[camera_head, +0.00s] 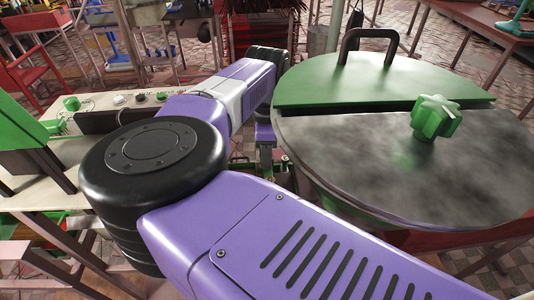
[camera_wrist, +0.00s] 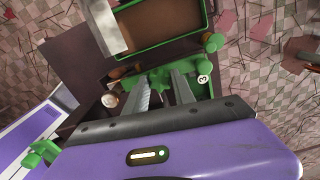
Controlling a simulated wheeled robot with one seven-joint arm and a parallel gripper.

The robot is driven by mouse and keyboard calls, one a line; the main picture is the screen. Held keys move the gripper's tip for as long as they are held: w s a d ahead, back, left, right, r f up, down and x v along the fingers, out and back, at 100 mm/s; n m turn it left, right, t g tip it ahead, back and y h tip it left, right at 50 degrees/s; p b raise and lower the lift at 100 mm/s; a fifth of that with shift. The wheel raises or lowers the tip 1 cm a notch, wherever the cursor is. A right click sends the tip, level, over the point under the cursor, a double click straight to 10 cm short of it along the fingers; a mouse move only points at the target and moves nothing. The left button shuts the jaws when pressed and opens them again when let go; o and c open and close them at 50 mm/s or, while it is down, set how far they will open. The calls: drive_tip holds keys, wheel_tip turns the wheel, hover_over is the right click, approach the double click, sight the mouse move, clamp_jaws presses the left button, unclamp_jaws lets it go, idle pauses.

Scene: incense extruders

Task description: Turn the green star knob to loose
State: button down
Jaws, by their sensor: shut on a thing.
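In the wrist view a green star knob (camera_wrist: 159,84) sits on a dark machine with green edges. My gripper (camera_wrist: 164,88) reaches down to it with one grey finger on each side, shut on the knob. The fingers hide part of the knob, and I cannot read any loose or tight mark on it. In the head view my purple arm hides the gripper and this knob. Another green star knob (camera_head: 433,118) stands on the grey half of a large round lid at the right, apart from my gripper.
The round lid's green half (camera_head: 340,82) carries a dark handle (camera_head: 368,42). A bench with a control panel (camera_head: 130,99) stands at left. In the wrist view, a green-rimmed tray (camera_wrist: 160,35) lies beyond the fingers, and a green knob with a white "3" (camera_wrist: 203,79) is close at right.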

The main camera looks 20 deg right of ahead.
drive_tip(key=shift+r, duration=0.1)
drive_tip(key=c, duration=1)
unclamp_jaws()
drive_tip(key=shift+c, duration=0.2)
drive_tip(key=shift+r+b, duration=0.4)
drive_tip(key=shift+r, duration=3.45)
